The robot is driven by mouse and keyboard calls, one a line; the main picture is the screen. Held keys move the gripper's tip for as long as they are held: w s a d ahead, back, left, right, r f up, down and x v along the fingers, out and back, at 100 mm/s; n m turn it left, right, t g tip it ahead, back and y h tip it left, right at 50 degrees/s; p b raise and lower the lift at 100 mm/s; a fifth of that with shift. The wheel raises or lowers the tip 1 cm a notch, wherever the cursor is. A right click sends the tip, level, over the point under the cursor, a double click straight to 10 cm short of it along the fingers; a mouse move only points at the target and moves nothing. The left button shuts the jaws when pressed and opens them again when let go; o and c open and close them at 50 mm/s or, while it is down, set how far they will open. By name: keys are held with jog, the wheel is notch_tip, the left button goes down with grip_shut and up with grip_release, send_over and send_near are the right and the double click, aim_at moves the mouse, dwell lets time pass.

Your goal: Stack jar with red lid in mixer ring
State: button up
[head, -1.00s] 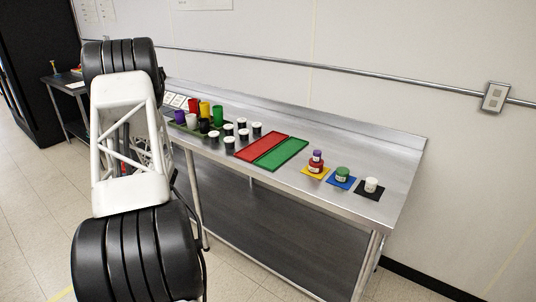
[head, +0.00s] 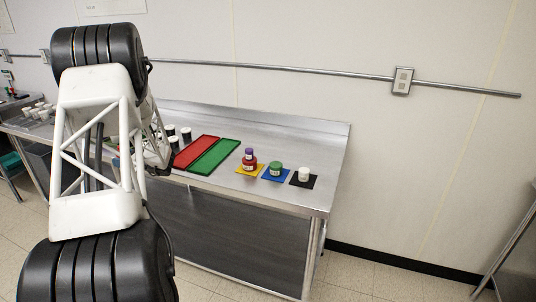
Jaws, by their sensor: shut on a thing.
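I cannot pick out the jar with the red lid for certain. A red jar (head: 249,166) stands on a yellow mat (head: 243,172) on the steel table, with a smaller purple-topped jar (head: 249,153) on top of it. The mixer ring cannot be made out. My gripper's fingers are not visible; my large white and black arm covers the left side of the head view and hides part of the table.
A green-topped jar (head: 275,168) stands on a blue mat (head: 275,178). A white jar (head: 304,174) stands on a black mat (head: 312,182). Red (head: 196,150) and green (head: 216,156) trays lie left of them. Small jars (head: 186,134) show beside my arm. The table's (head: 300,140) back right is clear.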

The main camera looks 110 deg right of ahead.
jog(key=s+a+r+m+g+h, duration=0.1)
jog(key=s+r, duration=0.2)
jog(key=s, duration=0.8)
jog(key=s+a+r+m+g+h, duration=0.1)
jog(key=s+a+r+h, duration=0.15)
jog(key=s, duration=0.85)
jog(key=s+a+r+m+g, duration=0.1)
jog(key=s+r, duration=0.2)
jog(key=s, duration=0.9)
jog(key=s+a+m+g+h, duration=0.2)
jog(key=s+a+g, duration=0.1)
jog(key=s, duration=1.4)
jog(key=s+a+m+g+h, duration=0.2)
jog(key=s+a+m+g, duration=0.1)
jog(key=s, duration=1.5)
jog(key=shift+s+a+f+g, duration=0.2)
jog(key=shift+a+f+g, duration=0.1)
jog(key=shift+a+g, duration=0.35)
jog(key=shift+f, duration=3.1)
jog(key=shift+f, duration=1.9)
jog(key=shift+f, duration=0.15)
